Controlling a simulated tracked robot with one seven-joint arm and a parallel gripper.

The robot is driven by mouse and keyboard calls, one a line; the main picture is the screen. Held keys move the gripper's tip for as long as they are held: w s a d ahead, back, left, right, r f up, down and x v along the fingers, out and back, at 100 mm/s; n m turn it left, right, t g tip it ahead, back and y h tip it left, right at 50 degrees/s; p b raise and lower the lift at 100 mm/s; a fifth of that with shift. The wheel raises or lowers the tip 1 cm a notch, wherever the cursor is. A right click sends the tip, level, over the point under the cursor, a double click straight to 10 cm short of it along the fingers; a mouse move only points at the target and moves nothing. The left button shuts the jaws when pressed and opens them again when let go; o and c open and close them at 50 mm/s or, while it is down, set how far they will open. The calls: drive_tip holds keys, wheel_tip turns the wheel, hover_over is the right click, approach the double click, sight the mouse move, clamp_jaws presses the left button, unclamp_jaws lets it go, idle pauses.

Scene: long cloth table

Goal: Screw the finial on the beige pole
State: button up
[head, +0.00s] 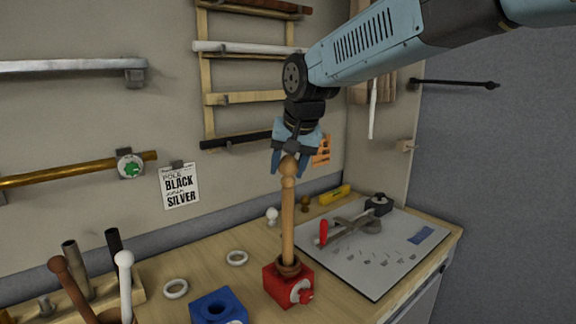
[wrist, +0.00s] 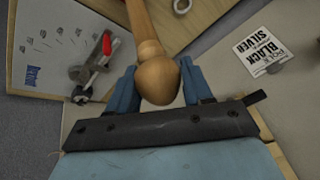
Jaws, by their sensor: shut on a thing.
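The beige pole (head: 288,225) stands upright in a red clamp block (head: 287,284) on the bench. A beige wooden finial (head: 289,168) sits at the pole's top end, in line with it. I cannot tell how tightly the two meet. My gripper (head: 289,163) is above the pole, pointing down, its blue fingers on either side of the finial and shut on it. In the wrist view, the round finial (wrist: 158,80) is between the blue fingers, and the pole (wrist: 141,22) runs away behind it.
Other poles stand in a wooden rack (head: 95,290) at the left. A grey board (head: 375,250) with tools lies at the right. Poles hang on the wall behind.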

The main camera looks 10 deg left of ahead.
drive_tip(key=m+h, duration=0.1)
drive_tip(key=m, duration=0.1)
drive_tip(key=m+t, duration=0.1)
drive_tip(key=m, duration=0.1)
drive_tip(key=shift+r+m+h, duration=0.1)
drive_tip(key=shift+m+h, duration=0.2)
drive_tip(key=shift+h, duration=0.1)
drive_tip(key=shift+m+h, duration=1)
drive_tip(key=shift+m, duration=1.2)
drive_tip(key=o, duration=1.1)
drive_tip(key=shift+c, duration=0.2)
